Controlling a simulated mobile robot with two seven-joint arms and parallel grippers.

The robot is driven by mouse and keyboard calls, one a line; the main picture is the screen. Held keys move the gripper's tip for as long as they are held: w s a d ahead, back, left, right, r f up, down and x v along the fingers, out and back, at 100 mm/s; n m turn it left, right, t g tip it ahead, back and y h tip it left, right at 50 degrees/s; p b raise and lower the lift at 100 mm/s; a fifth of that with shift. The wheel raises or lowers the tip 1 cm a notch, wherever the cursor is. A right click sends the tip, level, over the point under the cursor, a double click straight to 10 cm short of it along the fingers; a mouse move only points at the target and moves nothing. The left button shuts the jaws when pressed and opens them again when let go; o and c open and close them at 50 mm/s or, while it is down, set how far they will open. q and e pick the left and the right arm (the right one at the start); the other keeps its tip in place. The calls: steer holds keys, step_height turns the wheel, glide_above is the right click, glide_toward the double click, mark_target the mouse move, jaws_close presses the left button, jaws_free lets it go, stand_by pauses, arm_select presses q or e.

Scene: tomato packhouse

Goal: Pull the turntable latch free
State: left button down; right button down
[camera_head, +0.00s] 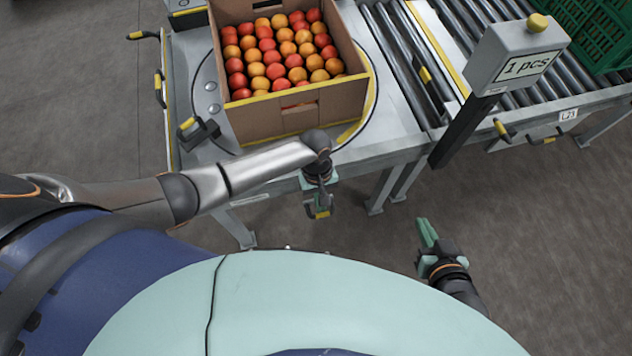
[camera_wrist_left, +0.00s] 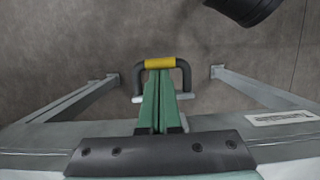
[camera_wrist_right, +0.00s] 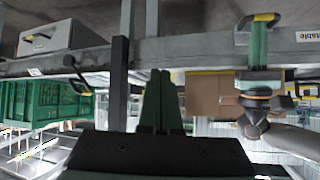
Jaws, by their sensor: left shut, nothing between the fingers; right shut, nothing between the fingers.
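A dark U-shaped pull handle with a yellow grip (camera_head: 322,214) sits at the front edge of the turntable table. It also shows in the left wrist view (camera_wrist_left: 160,63), and in the right wrist view (camera_wrist_right: 266,17) beside a label ending in "table". My left gripper (camera_head: 318,196) is shut and empty, with its green fingertips (camera_wrist_left: 158,72) right at the yellow grip; I cannot tell whether they touch. The round turntable (camera_head: 213,88) carries the cardboard box. My right gripper (camera_head: 426,230) is shut and empty, apart from everything, in front of the table.
The cardboard box (camera_head: 285,122) of tomatoes stands on the turntable. A black block with a yellow tip (camera_head: 198,131) sits at its left edge. A sign post reading "1 pcs" (camera_head: 515,62) stands beside the roller conveyor (camera_head: 395,45). Floor space near my right gripper is clear.

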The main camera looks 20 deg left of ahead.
arm_select(q)
steer(key=shift+s+d, duration=0.15)
steer(key=shift+s, duration=0.2)
arm_select(e)
steer(key=shift+s+a+f+g, duration=0.1)
steer(key=shift+s+f+g, duration=0.4)
steer(key=shift+s+f, duration=0.25)
steer(key=shift+r, duration=0.15)
